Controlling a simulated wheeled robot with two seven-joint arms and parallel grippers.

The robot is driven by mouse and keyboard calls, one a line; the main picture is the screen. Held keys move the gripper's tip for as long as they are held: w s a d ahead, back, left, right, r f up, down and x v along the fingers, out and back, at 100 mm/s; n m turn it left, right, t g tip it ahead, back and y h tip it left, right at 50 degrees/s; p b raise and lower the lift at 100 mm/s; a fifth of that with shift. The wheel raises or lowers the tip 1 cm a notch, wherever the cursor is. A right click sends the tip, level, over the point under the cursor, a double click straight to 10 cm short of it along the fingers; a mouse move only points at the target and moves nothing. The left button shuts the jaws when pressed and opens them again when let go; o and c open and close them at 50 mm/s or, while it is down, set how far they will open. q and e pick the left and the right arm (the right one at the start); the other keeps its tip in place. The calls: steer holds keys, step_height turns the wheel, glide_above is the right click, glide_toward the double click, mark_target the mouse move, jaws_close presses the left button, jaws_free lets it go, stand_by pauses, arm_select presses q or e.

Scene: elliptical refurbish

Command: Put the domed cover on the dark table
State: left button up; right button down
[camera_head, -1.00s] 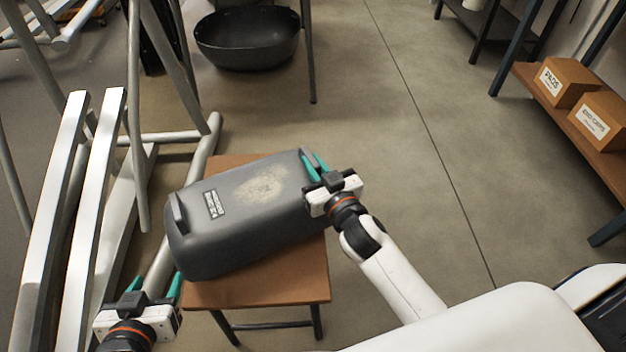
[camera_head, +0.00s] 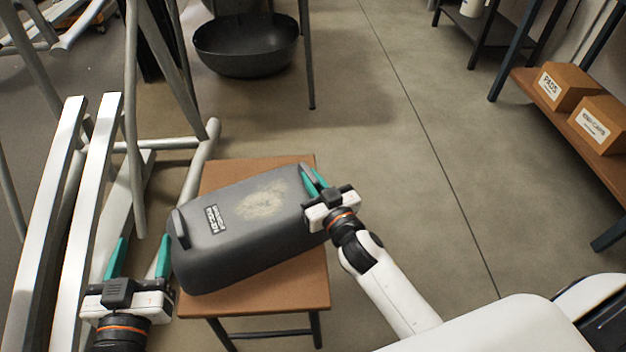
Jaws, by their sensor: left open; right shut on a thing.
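The domed cover (camera_head: 255,235) is a dark grey rounded shell with a worn pale patch, a small label and a raised handle at each end. It lies on a small brown-topped table (camera_head: 305,290), tilted slightly across it. My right gripper (camera_head: 314,182) is shut on the handle at the cover's right end. My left gripper (camera_head: 139,260) is open and empty, just left of the cover's left end and apart from it. No table in view is clearly the dark one; a dark-framed stand shows only in part at the top.
Pale machine rails and tubes (camera_head: 92,200) stand close on the left. A black basin (camera_head: 247,42) sits at the back. A wooden shelf (camera_head: 570,125) with cardboard boxes (camera_head: 566,86) is on the right. The floor between is clear.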

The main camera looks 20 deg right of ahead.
steer(key=c, duration=1.7)
jaws_free()
steer(key=shift+c, duration=0.2)
steer(key=o, duration=0.3)
steer(key=shift+o, duration=0.2)
